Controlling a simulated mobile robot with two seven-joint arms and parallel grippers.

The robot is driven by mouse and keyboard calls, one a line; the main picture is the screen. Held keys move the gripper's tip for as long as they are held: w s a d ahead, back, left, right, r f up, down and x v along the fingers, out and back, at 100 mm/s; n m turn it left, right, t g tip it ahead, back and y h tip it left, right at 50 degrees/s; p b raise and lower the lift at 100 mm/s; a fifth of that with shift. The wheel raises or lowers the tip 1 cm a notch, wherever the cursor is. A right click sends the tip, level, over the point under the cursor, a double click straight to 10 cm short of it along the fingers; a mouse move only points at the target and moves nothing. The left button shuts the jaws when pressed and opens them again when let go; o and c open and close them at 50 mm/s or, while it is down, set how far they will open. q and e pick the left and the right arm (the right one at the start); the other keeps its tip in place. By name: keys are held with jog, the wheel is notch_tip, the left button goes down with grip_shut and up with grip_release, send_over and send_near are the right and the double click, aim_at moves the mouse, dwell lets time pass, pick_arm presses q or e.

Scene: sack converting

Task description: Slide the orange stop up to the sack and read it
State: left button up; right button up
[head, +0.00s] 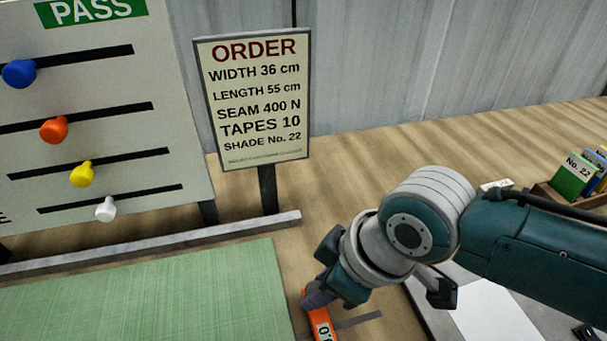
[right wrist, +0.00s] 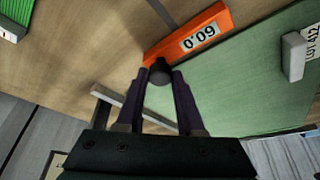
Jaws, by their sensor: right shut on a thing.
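The orange stop (head: 311,312) is at the bottom of the head view, just right of the green sack (head: 150,300). A narrow strip of wood seems to show between them. My right gripper (head: 318,298) is shut on the stop's dark knob (right wrist: 160,72). The stop (right wrist: 165,50) also shows in the right wrist view, where its white label appears upside down and seems to read 60.0. The sack (right wrist: 240,90) lies along the stop there. My left gripper is not in view.
An order sign (head: 255,100) gives length 55 cm. A board (head: 110,110) with coloured sliders stands at the left. A grey rail (head: 150,245) runs behind the sack. A grey block (right wrist: 293,57) sits on the sack.

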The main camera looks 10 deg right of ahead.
jog(key=shift+o, duration=0.3)
jog(key=a, duration=0.7)
jog(key=shift+a+b, duration=0.1)
jog(key=shift+b, duration=0.25)
jog(key=shift+o, duration=1)
jog(key=shift+a+r, duration=0.1)
jog(key=shift+a, duration=0.1)
jog(key=shift+s+a, duration=0.15)
jog(key=shift+a, duration=0.2)
grip_shut()
jog(key=shift+c, duration=1.2)
grip_release()
jog(key=shift+s+a, duration=0.1)
jog(key=o, duration=0.3)
jog(key=shift+d, duration=0.2)
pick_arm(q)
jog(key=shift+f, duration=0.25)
pick_arm(e)
jog(key=o, duration=0.6)
jog(key=shift+o, duration=0.2)
pick_arm(q)
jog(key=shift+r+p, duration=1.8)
jog(key=shift+p, duration=0.1)
pick_arm(e)
jog(key=v, duration=0.9)
jog(key=shift+d+r, duration=0.15)
jog(key=shift+r, duration=0.2)
